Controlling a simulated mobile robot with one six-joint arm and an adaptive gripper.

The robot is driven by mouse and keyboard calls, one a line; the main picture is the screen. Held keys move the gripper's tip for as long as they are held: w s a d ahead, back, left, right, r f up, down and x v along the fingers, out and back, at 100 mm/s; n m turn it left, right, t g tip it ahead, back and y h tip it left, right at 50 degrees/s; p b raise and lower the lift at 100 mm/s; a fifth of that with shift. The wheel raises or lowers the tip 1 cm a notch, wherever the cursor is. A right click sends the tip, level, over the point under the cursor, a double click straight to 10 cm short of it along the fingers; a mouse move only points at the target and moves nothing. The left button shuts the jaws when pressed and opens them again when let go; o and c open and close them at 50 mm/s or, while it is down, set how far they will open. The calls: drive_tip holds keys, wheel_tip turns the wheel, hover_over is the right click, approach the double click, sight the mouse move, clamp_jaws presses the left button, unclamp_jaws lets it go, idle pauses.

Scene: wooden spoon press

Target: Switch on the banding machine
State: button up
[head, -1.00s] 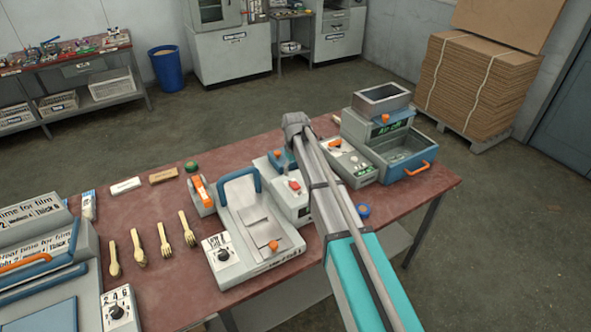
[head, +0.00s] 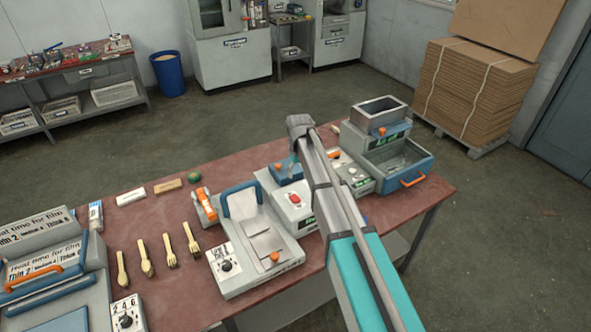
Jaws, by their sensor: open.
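No label that I can read names the banding machine. A pale machine with a red button (head: 295,198) and a partly hidden green display stands mid-table, just left of my arm. Behind it is a small blue unit with an orange knob (head: 277,167). To the right of my arm are a pale control box (head: 357,178) with a small green display and a blue-grey machine with an open tray and orange handle (head: 410,181). My arm reaches over the table between these machines, and its upper end bends near the blue unit. My gripper's fingers are not visible, hidden behind the arm.
A flat press with a blue handle (head: 240,186) and dial stands left of the red-button machine. Several wooden forks and spoons (head: 146,256) lie on the red table (head: 190,222).

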drive_tip(key=s+d+f+m+b, duration=0.2)
drive_tip(key=s+d, duration=0.7)
drive_tip(key=s, duration=0.1)
drive_tip(key=s+d+f+m+b, duration=0.2)
drive_tip(key=s+d+m, duration=0.1)
drive_tip(key=s+d, duration=0.7)
drive_tip(key=shift+s+d+f, duration=0.25)
drive_tip(key=shift+s+f, duration=0.15)
drive_tip(key=shift+m, duration=0.7)
drive_tip(key=s, duration=0.1)
drive_tip(key=s+d+b, duration=0.1)
drive_tip(key=s, duration=0.1)
drive_tip(key=s+d, duration=0.1)
drive_tip(key=shift+s+d+f, duration=0.2)
drive_tip(key=shift+f, duration=0.2)
idle(0.8)
